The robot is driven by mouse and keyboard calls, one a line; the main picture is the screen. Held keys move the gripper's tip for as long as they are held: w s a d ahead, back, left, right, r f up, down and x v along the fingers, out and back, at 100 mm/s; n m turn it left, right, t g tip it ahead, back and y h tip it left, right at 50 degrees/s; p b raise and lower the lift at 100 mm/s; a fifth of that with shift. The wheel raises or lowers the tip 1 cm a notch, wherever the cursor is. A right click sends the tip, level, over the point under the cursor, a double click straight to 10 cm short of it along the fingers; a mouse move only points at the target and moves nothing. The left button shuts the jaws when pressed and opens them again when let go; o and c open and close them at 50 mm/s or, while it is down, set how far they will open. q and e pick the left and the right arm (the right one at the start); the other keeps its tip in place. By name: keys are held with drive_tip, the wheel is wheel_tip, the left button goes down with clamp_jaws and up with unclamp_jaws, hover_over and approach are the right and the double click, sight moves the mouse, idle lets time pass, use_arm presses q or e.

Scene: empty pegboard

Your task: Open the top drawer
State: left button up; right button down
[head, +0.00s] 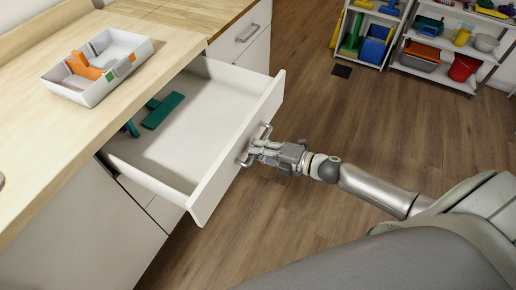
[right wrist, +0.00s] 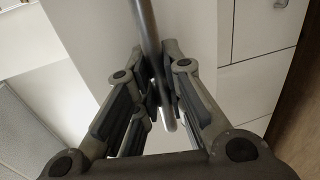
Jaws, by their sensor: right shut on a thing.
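The top drawer (head: 225,155) is pulled out far from the counter, and its white inside shows. Two dark green items lie in it; one of them is a flat green piece (head: 163,110). My right gripper (head: 257,150) is at the drawer's front, shut on the metal handle (head: 244,160). In the right wrist view the handle bar (right wrist: 152,50) runs between the fingers of my right gripper (right wrist: 155,95). My left gripper is not in view.
A white tray (head: 118,83) with an orange item (head: 84,66) stands on the wooden counter (head: 45,125). Shelves (head: 432,78) with buckets and tools stand at the back right.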

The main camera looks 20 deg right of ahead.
drive_tip(key=c, duration=1.5)
unclamp_jaws()
drive_tip(key=v, duration=1.2)
drive_tip(key=shift+f, duration=0.1)
